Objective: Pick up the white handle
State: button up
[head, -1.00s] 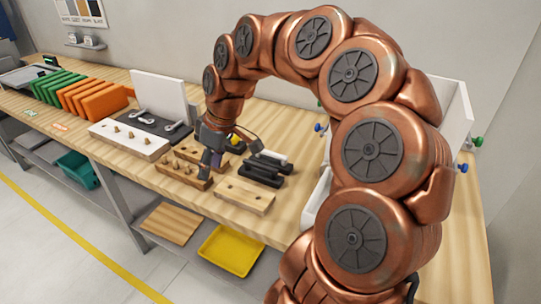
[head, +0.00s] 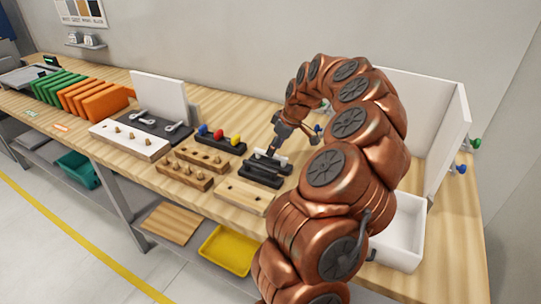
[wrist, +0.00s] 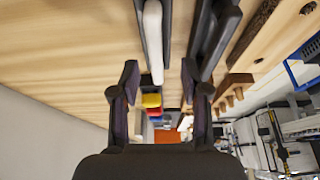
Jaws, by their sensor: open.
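The white handle (wrist: 153,42) lies lengthwise in a black holder at the top of the wrist view. In the head view a small part of the white handle (head: 283,160) shows beside my gripper (head: 272,151). The white handle is beyond the fingertips, nearer the left finger. I cannot tell the exact gap between fingers and handle.
Black holders (head: 262,171) lie beside the handle. A rack with red, yellow and blue knobs (head: 220,138), wooden peg blocks (head: 184,174) and a pale wooden block (head: 243,196) stand to the left. A white bin (head: 402,236) and white panels (head: 438,137) stand to the right.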

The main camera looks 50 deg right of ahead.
jog(key=shift+w+f+p, duration=0.3)
jog(key=shift+f+p, duration=0.15)
jog(key=shift+p, duration=0.05)
jog(key=shift+p+x, duration=0.7)
jog(key=shift+x, duration=1.25)
jog(key=shift+d, duration=0.1)
jog(key=shift+c, duration=0.2)
grip_shut()
